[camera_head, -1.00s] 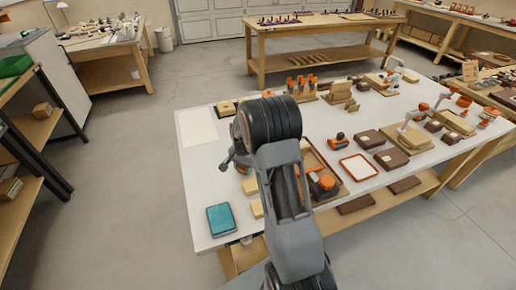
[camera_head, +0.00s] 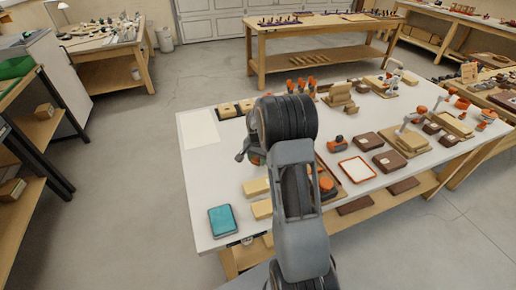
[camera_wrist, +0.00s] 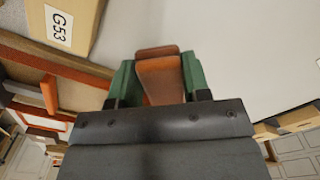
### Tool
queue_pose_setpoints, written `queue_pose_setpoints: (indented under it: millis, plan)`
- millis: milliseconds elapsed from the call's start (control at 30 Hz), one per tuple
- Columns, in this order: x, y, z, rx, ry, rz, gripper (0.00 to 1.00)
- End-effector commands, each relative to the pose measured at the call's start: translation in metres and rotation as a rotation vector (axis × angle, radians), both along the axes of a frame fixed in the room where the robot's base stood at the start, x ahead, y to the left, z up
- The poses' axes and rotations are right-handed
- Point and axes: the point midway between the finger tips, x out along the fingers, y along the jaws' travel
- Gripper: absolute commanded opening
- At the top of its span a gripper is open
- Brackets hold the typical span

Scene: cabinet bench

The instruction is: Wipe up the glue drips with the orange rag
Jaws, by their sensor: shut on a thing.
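In the wrist view my gripper (camera_wrist: 157,82) has its green fingers closed on an orange-brown piece (camera_wrist: 158,72), which looks like the orange rag. The held piece is over a pale, plain surface. I cannot make out any glue drips on the white bench top (camera_head: 215,170) in either view.
A teal book-like block (camera_head: 221,221) lies at the bench's front left, beside tan blocks (camera_head: 256,187). A pale sheet (camera_head: 199,129) lies at the left. A red-rimmed tray (camera_head: 357,169) and brown boxes (camera_head: 391,160) crowd the right. A block labelled G53 (camera_wrist: 62,22) is near my gripper.

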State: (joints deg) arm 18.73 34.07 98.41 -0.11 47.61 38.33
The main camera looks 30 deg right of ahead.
Motion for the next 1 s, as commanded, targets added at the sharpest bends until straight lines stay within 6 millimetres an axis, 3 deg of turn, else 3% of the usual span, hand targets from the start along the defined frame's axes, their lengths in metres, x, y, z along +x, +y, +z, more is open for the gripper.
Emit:
queue_pose_setpoints:
  millis: [400, 1000]
  plan:
    - [0.001, 0.002, 0.04, 0.0, -0.001, 0.004, 0.21]
    - [0.001, 0.003, 0.041, 0.0, -0.001, 0.005, 0.21]
